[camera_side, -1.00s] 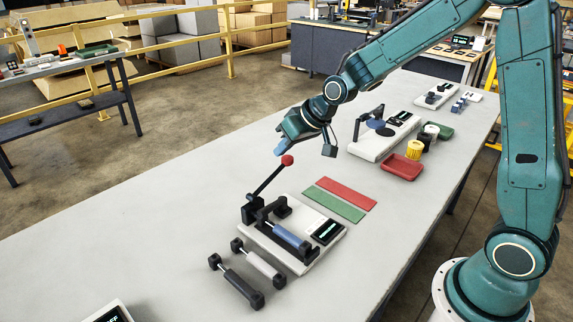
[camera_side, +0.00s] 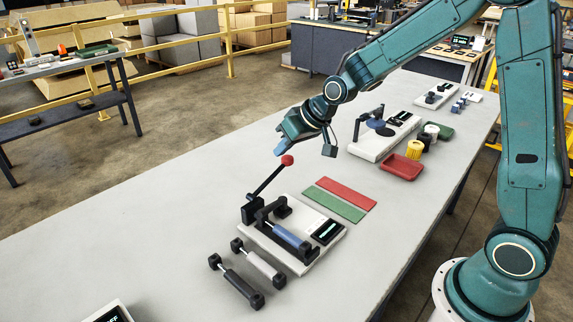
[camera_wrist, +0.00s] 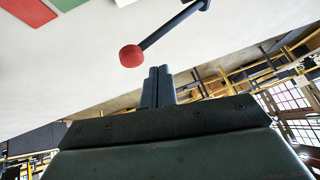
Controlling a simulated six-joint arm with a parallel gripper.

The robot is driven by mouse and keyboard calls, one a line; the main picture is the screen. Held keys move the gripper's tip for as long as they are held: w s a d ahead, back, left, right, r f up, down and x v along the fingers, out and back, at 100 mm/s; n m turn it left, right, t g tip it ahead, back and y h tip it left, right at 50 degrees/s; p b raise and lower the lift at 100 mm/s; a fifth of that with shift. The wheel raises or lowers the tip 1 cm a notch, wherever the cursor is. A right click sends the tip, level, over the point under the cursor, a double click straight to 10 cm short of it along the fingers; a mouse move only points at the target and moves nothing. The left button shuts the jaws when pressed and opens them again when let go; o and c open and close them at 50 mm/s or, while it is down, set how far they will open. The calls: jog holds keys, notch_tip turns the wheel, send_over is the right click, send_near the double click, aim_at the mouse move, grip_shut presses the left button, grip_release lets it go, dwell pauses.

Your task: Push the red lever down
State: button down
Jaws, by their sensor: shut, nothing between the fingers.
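The red lever is a dark rod (camera_side: 266,182) with a red ball knob (camera_side: 287,160), raised and tilted up from a black bracket on a white fixture (camera_side: 252,232). A blue-grey cylinder (camera_side: 291,236) lies in the fixture, beside a small display (camera_side: 327,232). My gripper (camera_side: 278,151) is shut and empty, just above the red knob in the side view. In the wrist view the shut fingertips (camera_wrist: 159,72) point up the picture, and the red knob (camera_wrist: 132,56) is just ahead and to their left. I cannot tell if they touch; a gap shows in the wrist view.
Two loose cylinders with black ends (camera_side: 237,281) lie in front of the fixture. Red (camera_side: 346,193) and green (camera_side: 334,205) strips lie flat on the table to its right. A red tray (camera_side: 401,168) and another white fixture (camera_side: 370,147) stand further back. The table left of the lever is clear.

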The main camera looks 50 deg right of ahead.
jog(key=shift+d+f, duration=0.1)
jog(key=shift+f, duration=0.05)
jog(key=shift+f, duration=0.25)
